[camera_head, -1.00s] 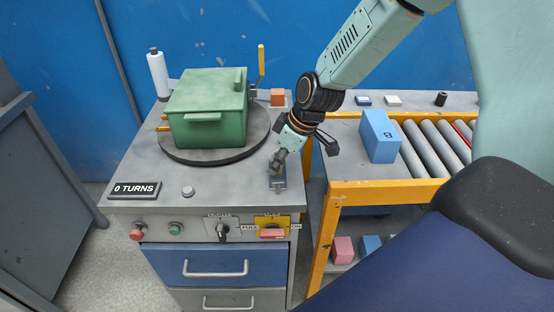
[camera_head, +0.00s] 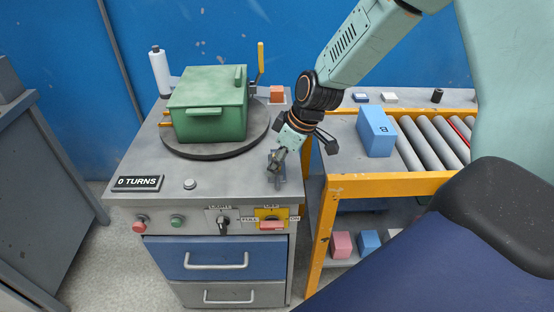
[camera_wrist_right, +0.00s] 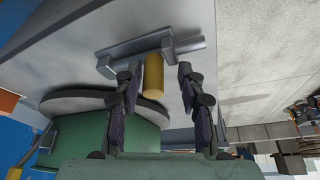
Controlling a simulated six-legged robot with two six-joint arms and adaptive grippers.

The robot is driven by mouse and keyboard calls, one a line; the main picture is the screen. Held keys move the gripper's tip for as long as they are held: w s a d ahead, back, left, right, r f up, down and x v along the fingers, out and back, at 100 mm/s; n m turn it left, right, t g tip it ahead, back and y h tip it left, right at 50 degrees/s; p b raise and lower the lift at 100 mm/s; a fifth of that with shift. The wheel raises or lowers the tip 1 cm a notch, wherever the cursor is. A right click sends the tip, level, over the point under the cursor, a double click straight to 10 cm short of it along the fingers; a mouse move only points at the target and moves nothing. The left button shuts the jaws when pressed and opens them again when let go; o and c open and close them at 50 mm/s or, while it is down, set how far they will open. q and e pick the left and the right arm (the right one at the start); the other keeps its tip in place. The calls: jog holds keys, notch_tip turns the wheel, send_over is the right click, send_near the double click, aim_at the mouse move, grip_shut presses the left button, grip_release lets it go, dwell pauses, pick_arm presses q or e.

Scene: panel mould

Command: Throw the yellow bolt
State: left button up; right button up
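The bolt's yellow knob (camera_wrist_right: 154,76) shows in the right wrist view, sticking out from a grey bar in a grey bracket (camera_wrist_right: 128,52). In the head view the grey bracket (camera_head: 280,183) is on the right part of the bench top, with its knob mostly hidden by my gripper. My right gripper (camera_head: 276,163) is over the bracket. In the wrist view its two dark fingers (camera_wrist_right: 158,88) are apart, one on each side of the yellow knob, with gaps on both sides. My left gripper is out of view.
A sign (camera_head: 138,183) reads 0 TURNS. Buttons and switches line the bench front. A roller conveyor (camera_head: 425,140) with a blue block (camera_head: 376,130) is to the right.

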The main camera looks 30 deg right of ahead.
jog(key=shift+w+d+f, duration=0.1)
jog(key=shift+w, duration=0.1)
jog(key=shift+v, duration=1.1)
jog(key=v, duration=0.9)
jog(key=shift+r, duration=0.35)
jog(key=shift+s, duration=0.2)
